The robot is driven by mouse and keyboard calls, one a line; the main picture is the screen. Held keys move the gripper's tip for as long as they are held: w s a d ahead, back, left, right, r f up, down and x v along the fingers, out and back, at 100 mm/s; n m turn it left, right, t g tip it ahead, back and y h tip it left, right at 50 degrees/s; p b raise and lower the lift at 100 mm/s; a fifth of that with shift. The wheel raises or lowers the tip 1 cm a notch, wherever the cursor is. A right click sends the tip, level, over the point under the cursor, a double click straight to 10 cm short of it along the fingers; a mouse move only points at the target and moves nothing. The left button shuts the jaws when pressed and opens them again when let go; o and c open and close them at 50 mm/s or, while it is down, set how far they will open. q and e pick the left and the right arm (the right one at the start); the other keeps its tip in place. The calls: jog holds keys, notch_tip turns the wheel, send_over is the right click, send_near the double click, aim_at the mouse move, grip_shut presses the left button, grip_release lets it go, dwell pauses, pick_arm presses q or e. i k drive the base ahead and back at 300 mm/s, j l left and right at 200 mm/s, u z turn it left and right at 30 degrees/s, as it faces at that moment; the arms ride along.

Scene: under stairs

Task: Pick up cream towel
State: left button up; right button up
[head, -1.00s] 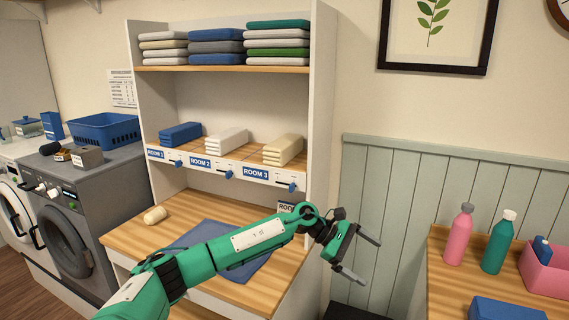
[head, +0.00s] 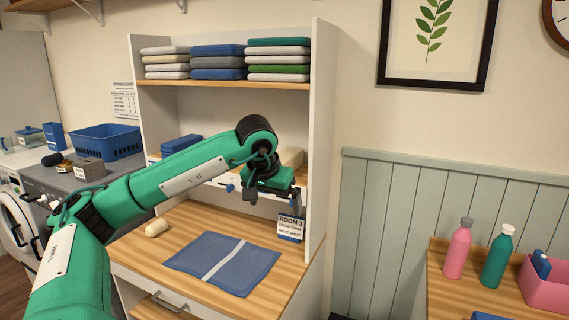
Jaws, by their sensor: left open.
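A cream folded towel or stack (head: 292,157) sits on the middle shelf at the right, mostly hidden behind my left arm and gripper. A small cream roll (head: 157,228) lies on the wooden counter at the left. My left gripper (head: 271,196) is open, in front of the right part of the middle shelf, just below and in front of the cream stack. I cannot tell whether it touches anything. A card reading ROOM 3 (head: 291,225) stands on the counter's right side; its smaller lines are hard to read. My right gripper is not in view.
A blue cloth with a pale stripe (head: 222,264) lies flat on the wooden counter (head: 180,215). Folded towels (head: 218,60) fill the top shelf. Blue towels (head: 180,147) sit at the middle shelf's left. Bottles (head: 497,256) and a pink bin (head: 545,285) stand at right.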

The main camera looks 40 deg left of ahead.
aim_at(290, 156)
jog(key=i+j, duration=0.35)
jog(key=j, duration=0.15)
jog(key=i+j, duration=0.75)
jog(key=j, duration=0.25)
